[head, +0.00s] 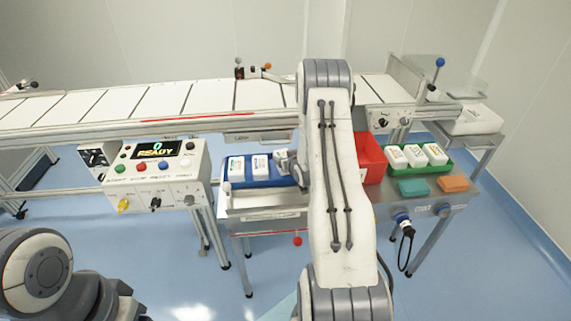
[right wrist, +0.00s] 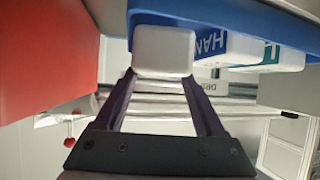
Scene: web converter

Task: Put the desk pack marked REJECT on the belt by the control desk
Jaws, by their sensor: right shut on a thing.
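My right gripper (right wrist: 163,75) is shut on a white pack (right wrist: 165,48), which is at the blue tray (right wrist: 235,14). No marking can be read on the held pack. Two other white packs (head: 236,169) (head: 261,165) stand in the blue tray (head: 277,182), left of my right gripper (head: 283,161) in the head view. In the wrist view one neighbour has a blue label reading "HAN" (right wrist: 208,44); another has a teal label. The belt (head: 180,97) runs behind the control desk (head: 165,165), whose display reads "READY". My left arm is at the lower left; its fingers do not show.
A red bin (head: 370,152) is right of my right arm, which partly hides it. Beyond it a green tray (head: 443,167) holds three white packs. A teal block (head: 414,187) and an orange block (head: 453,183) lie in front. The belt left of my arm looks clear.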

